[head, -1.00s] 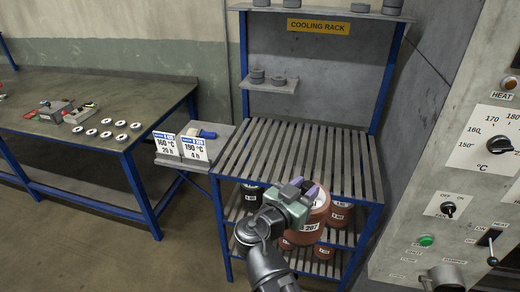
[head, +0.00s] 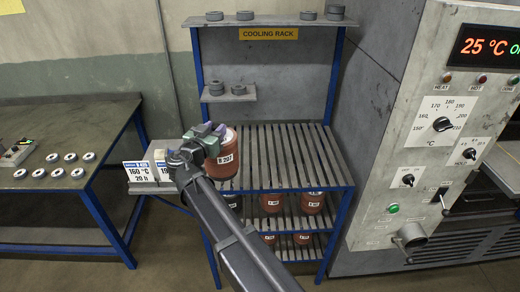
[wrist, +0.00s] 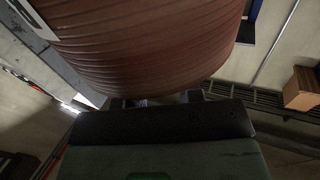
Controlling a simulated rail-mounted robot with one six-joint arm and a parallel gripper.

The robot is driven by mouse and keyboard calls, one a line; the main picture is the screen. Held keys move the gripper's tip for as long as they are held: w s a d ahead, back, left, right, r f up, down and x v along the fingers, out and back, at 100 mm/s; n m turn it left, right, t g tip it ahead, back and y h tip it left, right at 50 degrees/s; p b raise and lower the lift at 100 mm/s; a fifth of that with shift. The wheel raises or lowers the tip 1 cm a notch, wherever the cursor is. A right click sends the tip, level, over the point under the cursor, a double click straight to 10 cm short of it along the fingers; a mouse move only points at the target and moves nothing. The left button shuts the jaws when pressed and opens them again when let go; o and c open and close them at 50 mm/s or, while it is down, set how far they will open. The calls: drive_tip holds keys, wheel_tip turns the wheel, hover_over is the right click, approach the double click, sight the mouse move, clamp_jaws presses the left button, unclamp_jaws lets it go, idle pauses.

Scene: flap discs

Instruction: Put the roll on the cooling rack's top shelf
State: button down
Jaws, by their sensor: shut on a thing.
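The roll (head: 226,172) is a reddish-brown ribbed cylinder with a white label ending in 207. My gripper (head: 218,138) is shut on its upper part in the head view. The roll looks upright, at the left end of the slatted shelf (head: 285,160) of the cooling rack (head: 327,95). I cannot tell whether its base touches the slats. In the wrist view the roll (wrist: 150,45) fills the top, close to my gripper (wrist: 165,101); the fingertips are mostly hidden.
More brown rolls (head: 312,200) stand on the lower shelves. Grey discs (head: 238,90) sit on a small side shelf and on a ledge above. The slats right of the roll are bare. A control panel (head: 430,130) stands close at right, sign cards (head: 140,173) at left.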

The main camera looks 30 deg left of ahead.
drive_tip(key=w+a+r+p, duration=0.4)
drive_tip(key=w+a, duration=0.5)
drive_tip(key=w, duration=0.5)
wheel_tip(320, 180, down, 20)
drive_tip(key=b, duration=2)
drive_tip(key=shift+s+b, duration=0.3)
drive_tip(key=shift+b, duration=0.05)
drive_tip(key=c, duration=1.2)
unclamp_jaws()
drive_tip(key=o, duration=0.4)
drive_tip(key=shift+s+r, duration=0.1)
drive_tip(key=shift+r, duration=0.1)
